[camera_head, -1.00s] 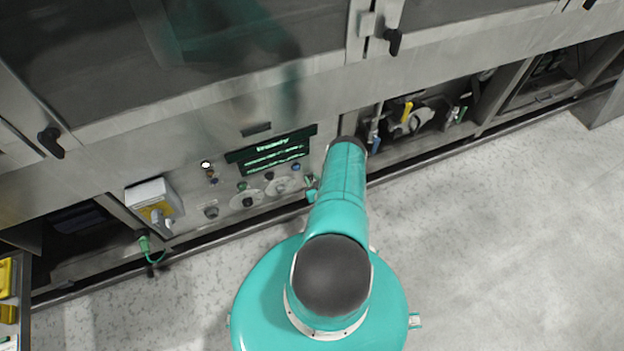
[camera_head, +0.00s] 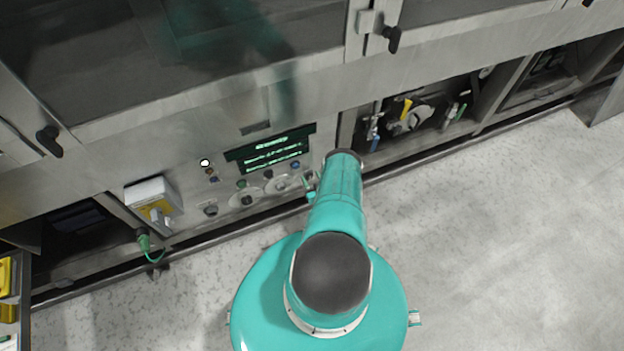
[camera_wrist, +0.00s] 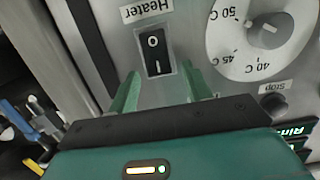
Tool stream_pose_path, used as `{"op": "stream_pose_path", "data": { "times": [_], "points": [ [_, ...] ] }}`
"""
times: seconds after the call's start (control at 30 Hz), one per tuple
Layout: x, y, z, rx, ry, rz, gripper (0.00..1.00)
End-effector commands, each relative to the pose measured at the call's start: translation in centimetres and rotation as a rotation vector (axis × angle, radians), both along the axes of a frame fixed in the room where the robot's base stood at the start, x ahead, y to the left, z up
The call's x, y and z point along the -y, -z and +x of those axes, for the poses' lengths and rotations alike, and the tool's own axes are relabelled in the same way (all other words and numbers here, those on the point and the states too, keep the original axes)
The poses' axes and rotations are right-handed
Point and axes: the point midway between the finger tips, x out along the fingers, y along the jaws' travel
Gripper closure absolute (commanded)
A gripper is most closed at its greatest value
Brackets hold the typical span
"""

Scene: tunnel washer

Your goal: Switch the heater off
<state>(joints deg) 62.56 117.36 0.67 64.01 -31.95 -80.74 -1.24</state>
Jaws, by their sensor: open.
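The heater switch (camera_wrist: 154,53) is a black rocker marked O and I, under a label reading Heater (camera_wrist: 147,10) that appears upside down in the wrist view. My gripper (camera_wrist: 160,88) is open, with its two green fingers pointing at the panel on either side of the switch's lower end in the picture. No contact with the rocker can be made out. Which side of the rocker is pressed in is unclear. In the head view my arm covers the switch, and only a little of the gripper (camera_head: 311,190) shows beside it.
A temperature dial (camera_wrist: 262,38) and a Stop button (camera_wrist: 273,103) sit right of the switch in the wrist view. The head view shows the panel display (camera_head: 270,152), a yellow and white switch box (camera_head: 155,203), and an open bay with valves (camera_head: 410,115). The floor at right is clear.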

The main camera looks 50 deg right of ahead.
Motion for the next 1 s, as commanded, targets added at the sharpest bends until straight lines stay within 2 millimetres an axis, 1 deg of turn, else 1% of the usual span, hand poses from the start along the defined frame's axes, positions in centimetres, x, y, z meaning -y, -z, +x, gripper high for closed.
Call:
{"op": "stream_pose_path", "data": {
  "times": [0.13,0.27,0.6,0.7,0.83,1.0],
  "points": [
    [-0.4,-0.1,-0.7,-0.001,0.0,0.001,0.51],
    [-1.4,-0.5,-2.4,-0.002,0.001,0.002,0.51],
    [-5.2,-1.7,-8.8,-0.003,0.0,0.003,0.51],
    [-6.0,-2.0,-10.2,-0.003,0.0,0.002,0.51],
    [-6.7,-2.3,-11.3,-0.002,0.0,0.001,0.51],
    [-7.0,-2.4,-11.7,0.0,0.0,0.0,0.51]
  ]
}}
